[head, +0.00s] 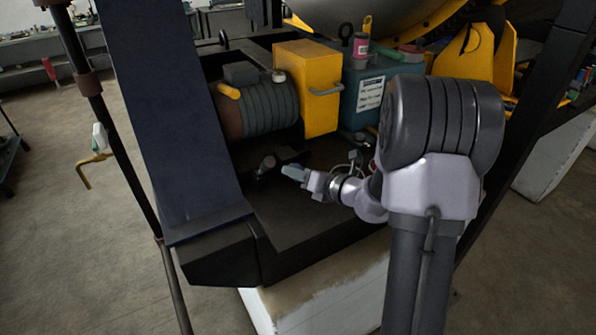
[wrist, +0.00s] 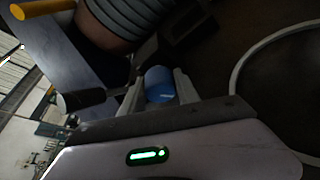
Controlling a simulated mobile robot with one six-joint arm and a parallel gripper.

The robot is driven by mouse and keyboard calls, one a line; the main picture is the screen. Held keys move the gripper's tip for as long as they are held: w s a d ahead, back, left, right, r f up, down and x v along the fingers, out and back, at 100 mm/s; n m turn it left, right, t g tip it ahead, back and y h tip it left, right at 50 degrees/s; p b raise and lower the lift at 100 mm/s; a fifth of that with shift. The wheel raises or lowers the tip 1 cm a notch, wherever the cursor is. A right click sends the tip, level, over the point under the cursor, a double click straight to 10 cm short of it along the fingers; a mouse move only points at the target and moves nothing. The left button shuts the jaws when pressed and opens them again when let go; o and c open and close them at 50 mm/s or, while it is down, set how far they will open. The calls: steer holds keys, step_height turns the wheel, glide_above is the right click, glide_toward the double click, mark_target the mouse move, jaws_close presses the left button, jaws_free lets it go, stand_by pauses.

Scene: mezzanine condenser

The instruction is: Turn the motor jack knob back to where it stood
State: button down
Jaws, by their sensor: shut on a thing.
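My gripper (head: 296,173) reaches in from the right, low over the dark base of the machine. In the wrist view its two grey fingers (wrist: 160,88) are shut on a blue, rounded knob (wrist: 160,82), one finger on each side. In the head view the knob shows only as a small pale blue shape at the fingertips, hard to tell from them. A dark rounded fitting (wrist: 80,100) with a short rod lies just left of the fingers; it also shows in the head view (head: 267,164). I see no mark of the knob's angle.
A ribbed grey motor (head: 270,108) and a yellow box (head: 305,88) stand behind the gripper. A dark slanted beam (head: 165,110) rises at the left. A thin pale cable (wrist: 250,55) curves close on the right in the wrist view.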

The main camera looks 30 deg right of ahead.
stand_by(0.3)
steer(key=c, duration=0.9)
jaws_free()
steer(key=p+v, duration=0.1)
steer(key=v, duration=1.6)
steer(key=shift+s, duration=0.25)
